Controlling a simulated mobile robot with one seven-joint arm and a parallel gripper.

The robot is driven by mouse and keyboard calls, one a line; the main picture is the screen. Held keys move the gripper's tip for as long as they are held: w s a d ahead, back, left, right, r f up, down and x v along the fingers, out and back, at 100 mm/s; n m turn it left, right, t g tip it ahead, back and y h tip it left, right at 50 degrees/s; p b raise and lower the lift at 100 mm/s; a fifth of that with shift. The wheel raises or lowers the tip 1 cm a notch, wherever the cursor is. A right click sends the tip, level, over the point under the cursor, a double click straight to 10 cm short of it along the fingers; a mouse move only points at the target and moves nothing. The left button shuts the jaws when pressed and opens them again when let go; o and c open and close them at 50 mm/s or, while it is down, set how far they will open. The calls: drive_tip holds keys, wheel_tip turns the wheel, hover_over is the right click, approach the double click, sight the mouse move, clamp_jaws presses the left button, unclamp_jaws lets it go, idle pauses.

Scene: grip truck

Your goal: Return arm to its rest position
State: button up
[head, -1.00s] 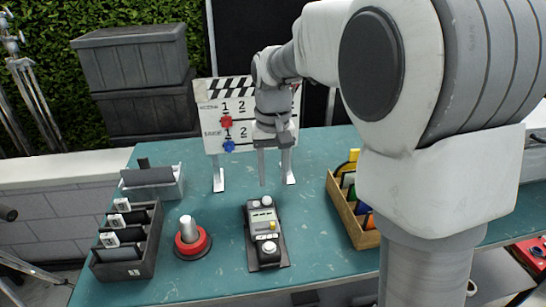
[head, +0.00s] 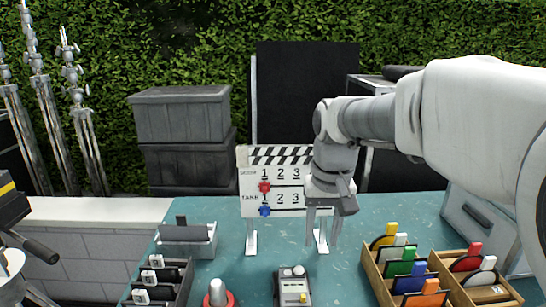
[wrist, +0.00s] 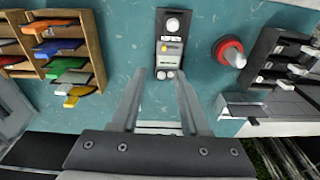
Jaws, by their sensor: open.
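My gripper (head: 323,228) hangs over the teal table in front of the clapperboard's right part in the head view. In the wrist view my gripper (wrist: 160,85) shows two grey fingers spread apart with nothing between them. My arm reaches in from the right edge of the head view. The white clapperboard (head: 284,178) stands on two white feet, with a red marker (head: 264,187) and a blue marker (head: 265,211) on its face. My gripper hides its right end.
A dark control box (head: 292,287) sits at the table's front, beside a red-based knob (head: 218,295). A black slotted rack (head: 160,281) is at left. A wooden rack (head: 375,277) of coloured cards is at right. Grey crates (head: 183,115) stack behind. Bare table (head: 343,275) lies between box and wooden rack.

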drive_tip(key=s+d+r+t+p, duration=0.1)
drive_tip(key=s+t+p, duration=0.1)
drive_tip(key=s, duration=0.6)
drive_tip(key=s+d+r+t+p, duration=0.1)
drive_tip(key=s+d+r+t, duration=0.1)
drive_tip(key=s, duration=0.6)
drive_tip(key=shift+s+d+r+p, duration=0.2)
drive_tip(key=shift+s+d+p, duration=0.05)
drive_tip(key=shift+s+p, duration=0.1)
drive_tip(key=shift+w, duration=0.1)
